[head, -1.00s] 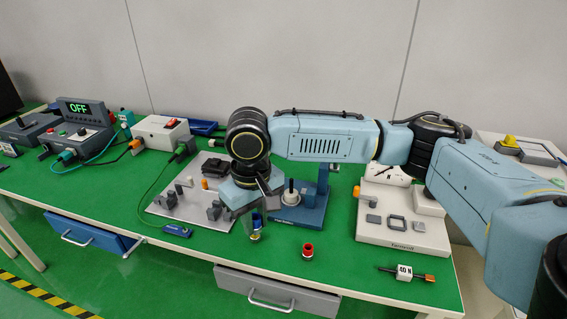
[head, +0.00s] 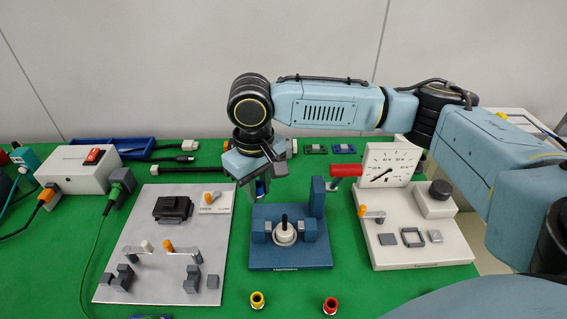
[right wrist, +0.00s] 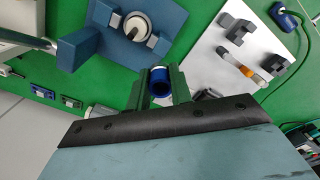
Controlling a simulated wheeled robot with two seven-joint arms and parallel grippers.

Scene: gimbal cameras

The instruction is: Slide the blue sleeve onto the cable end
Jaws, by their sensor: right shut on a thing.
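My right gripper (head: 256,190) is shut on the blue sleeve (head: 261,187), which shows only in part between the fingers. In the right wrist view the sleeve (right wrist: 161,86) is a short blue ring with a dark hole, between the fingertips. The gripper hangs above the bench, up and left of the blue fixture (head: 290,262) in the head view. An upright black pin (head: 284,222) stands in a white collar there, apart from the sleeve. It looks like the cable end, but I cannot tell for sure. My left gripper is not in view.
A yellow sleeve (head: 257,300) and a red sleeve (head: 330,306) stand at the front. A grey plate (head: 135,285) with clips is left, a white gauge board (head: 420,252) right. A dark blue post (head: 318,197) rises from the fixture. Loose cables (head: 185,159) lie behind.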

